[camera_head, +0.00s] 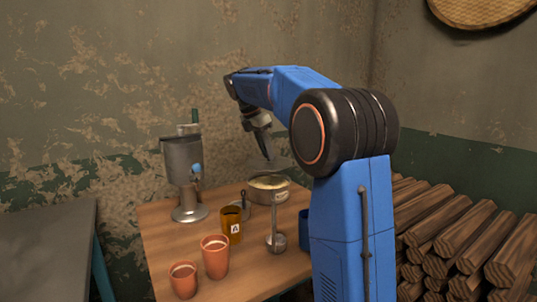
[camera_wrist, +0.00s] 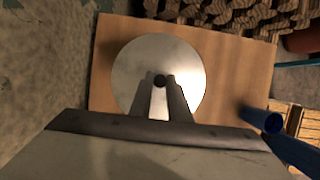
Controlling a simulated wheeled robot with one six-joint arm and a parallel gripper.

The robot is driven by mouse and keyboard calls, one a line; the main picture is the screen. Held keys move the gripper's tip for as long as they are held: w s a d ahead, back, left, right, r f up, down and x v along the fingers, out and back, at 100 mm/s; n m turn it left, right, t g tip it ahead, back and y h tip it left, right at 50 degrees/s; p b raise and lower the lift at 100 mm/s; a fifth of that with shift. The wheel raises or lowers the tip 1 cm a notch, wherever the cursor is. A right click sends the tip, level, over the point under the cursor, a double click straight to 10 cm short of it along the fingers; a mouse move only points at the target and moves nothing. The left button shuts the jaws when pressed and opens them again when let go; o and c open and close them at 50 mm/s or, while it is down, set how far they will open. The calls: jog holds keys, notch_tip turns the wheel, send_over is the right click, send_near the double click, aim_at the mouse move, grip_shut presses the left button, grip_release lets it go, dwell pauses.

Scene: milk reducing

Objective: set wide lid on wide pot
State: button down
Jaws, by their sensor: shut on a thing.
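The wide lid (camera_wrist: 135,70) is a round, flat grey metal disc with a small dark knob (camera_wrist: 160,80). My gripper (camera_wrist: 160,83) is shut on the knob, with the disc spread out beyond the fingertips. In the head view my gripper (camera_head: 266,156) points down above the wide pot (camera_head: 283,197), a metal pot with pale yellow contents at the back of the table. The pot's opening shows, so the lid is not seated on it. The lid is hard to make out there. In the wrist view the lid hides whatever lies beneath it.
The wooden table (camera_head: 165,225) also holds a metal machine (camera_head: 184,165), an amber jar (camera_head: 231,226) marked A, two terracotta cups (camera_head: 214,257) and a ladle (camera_head: 276,240) close in front of the pot. Stacked firewood (camera_head: 460,235) stands at the right.

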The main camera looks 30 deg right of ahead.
aim_at(265, 162)
jog(key=shift+f, duration=3)
jog(key=shift+f, duration=0.1)
jog(key=c, duration=1.1)
grip_release()
jog(key=shift+r, duration=3)
